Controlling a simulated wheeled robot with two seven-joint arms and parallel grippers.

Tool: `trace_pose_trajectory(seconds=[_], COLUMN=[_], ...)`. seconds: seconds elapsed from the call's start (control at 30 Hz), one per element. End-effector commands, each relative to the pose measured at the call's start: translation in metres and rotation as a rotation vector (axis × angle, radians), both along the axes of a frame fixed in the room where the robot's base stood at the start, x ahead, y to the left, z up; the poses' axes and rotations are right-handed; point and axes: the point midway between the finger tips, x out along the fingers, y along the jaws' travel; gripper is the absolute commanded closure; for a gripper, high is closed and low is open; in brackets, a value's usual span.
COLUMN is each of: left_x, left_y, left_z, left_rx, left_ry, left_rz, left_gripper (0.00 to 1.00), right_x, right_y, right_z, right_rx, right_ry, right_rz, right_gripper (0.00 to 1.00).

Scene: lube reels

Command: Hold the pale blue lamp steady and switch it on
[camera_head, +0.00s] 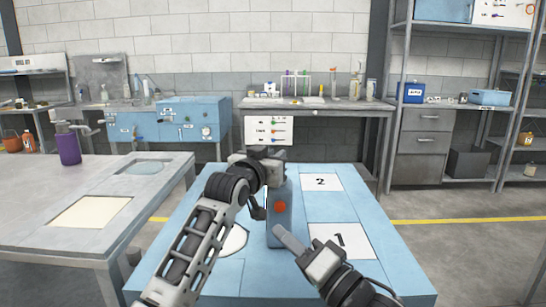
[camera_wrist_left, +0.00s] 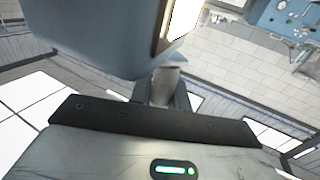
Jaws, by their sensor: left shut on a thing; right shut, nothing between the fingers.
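The pale blue lamp (camera_head: 281,222) stands upright on the blue table, with a round orange-red button on the side facing me. My left gripper (camera_head: 266,160) is at the lamp's top and shut on it; its fingertips are hard to make out. In the left wrist view the lamp's body (camera_wrist_left: 80,38) fills the upper left, beside the fingers (camera_wrist_left: 168,90). A bright, pale panel shows on its side there; I cannot tell whether it is lit. My right gripper (camera_head: 283,235) is shut and empty, its tip close to the lamp's lower front, below the button. Contact is unclear.
The blue table (camera_head: 190,232) has white panels marked 2 (camera_head: 322,182) and 1 (camera_head: 340,240) right of the lamp. A grey table with a purple bottle (camera_head: 68,148) stands at left. Workbenches and shelves line the back wall.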

Motion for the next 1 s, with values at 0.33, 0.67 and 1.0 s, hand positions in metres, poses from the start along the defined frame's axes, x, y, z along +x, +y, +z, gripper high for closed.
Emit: trace_pose_trajectory(seconds=[0.33, 0.67, 1.0], left_x=[0.000, -0.002, -0.044], left_y=[0.000, 0.001, 0.019], left_z=[-0.001, -0.001, -0.001], left_rx=[0.001, 0.000, 0.000], left_ry=[0.003, 0.001, -0.001], left_rz=[0.000, 0.000, 0.001], left_gripper=[0.57, 0.57, 0.57], right_x=[0.000, 0.001, 0.000], right_y=[0.000, 0.000, 0.000], right_z=[0.000, 0.000, 0.000], right_rx=[0.000, 0.000, 0.000], right_ry=[0.000, 0.000, 0.000], right_rz=[0.000, 0.000, 0.000], right_gripper=[1.00, 1.00, 1.00])
